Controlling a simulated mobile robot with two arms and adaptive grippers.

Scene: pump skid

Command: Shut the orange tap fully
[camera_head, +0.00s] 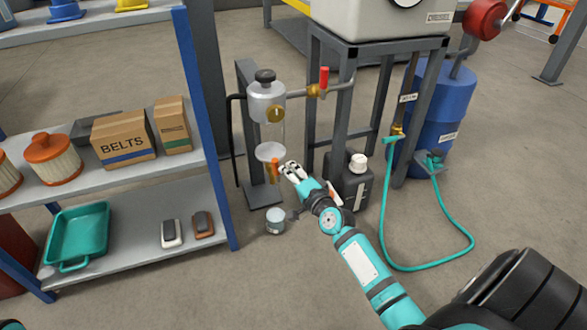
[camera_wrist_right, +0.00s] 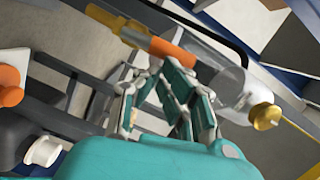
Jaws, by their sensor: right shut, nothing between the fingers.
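The orange tap (camera_head: 275,164) sits under the clear bowl of a grey filter unit (camera_head: 267,100) on a steel post. My right gripper (camera_head: 289,169) is just right of the tap, its fingers shut and empty. In the right wrist view, the tap's orange handle (camera_wrist_right: 172,52) lies right beyond the fingertips (camera_wrist_right: 163,66). I cannot tell whether they touch it. The filter unit (camera_wrist_right: 228,88) with its brass knob (camera_wrist_right: 265,115) is to the right there. My left gripper is not in view.
A small tin (camera_head: 276,221) stands on the floor below the tap. A red-handled valve (camera_head: 323,80) is on the pipe above. A black can (camera_head: 356,188) with a white cap stands right of my gripper. A shelf (camera_head: 222,215) is left, and a teal hose (camera_head: 440,266) lies right.

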